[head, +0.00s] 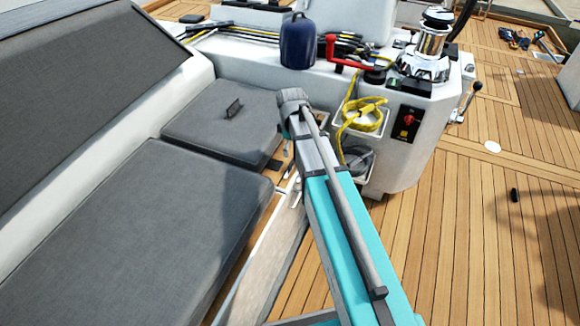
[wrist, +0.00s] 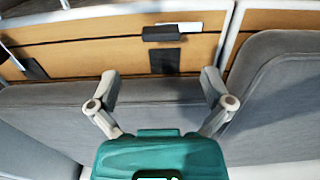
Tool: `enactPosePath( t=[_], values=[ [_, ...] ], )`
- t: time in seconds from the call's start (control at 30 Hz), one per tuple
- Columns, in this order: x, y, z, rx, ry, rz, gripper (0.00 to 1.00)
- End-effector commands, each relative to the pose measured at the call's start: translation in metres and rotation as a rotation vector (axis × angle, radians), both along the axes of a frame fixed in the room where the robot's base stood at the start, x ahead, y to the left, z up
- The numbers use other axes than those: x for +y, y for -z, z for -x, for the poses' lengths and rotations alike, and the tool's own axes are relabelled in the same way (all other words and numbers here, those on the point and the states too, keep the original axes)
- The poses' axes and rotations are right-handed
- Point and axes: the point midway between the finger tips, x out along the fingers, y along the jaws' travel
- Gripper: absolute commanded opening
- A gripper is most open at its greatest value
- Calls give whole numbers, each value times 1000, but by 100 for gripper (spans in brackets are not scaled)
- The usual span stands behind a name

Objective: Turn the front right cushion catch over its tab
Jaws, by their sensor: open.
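In the wrist view a dark cushion catch (wrist: 163,33) lies crosswise on the wooden seat edge, partly over a white plate (wrist: 192,27). A black tab (wrist: 165,61) reaches from the grey cushion's edge toward it; the catch appears beside the tab's end, not over it. A dark tab also shows in the head view (head: 274,165) by the far cushion. My gripper (wrist: 160,84) is open and empty, its fingers over the cushion edge, apart from the catch. In the head view my arm hides its fingertips.
Another dark tab (wrist: 33,69) shows at the left in the wrist view. A white console with a winch (head: 430,50) and yellow rope (head: 362,115) stands close beyond my arm.

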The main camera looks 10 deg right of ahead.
Motion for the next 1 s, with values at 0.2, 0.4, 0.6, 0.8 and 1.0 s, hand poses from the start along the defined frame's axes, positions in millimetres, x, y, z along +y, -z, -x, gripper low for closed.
enactPosePath(
  t=[0.2,0.4,0.6,0.8,1.0],
  values=[
    [0,21,0,0,0,0,100],
    [0,36,0,0,-1,0,100],
    [1,52,0,0,-1,0,100],
    [1,65,0,0,-1,0,100],
    [1,72,0,0,-1,0,100]
  ],
)
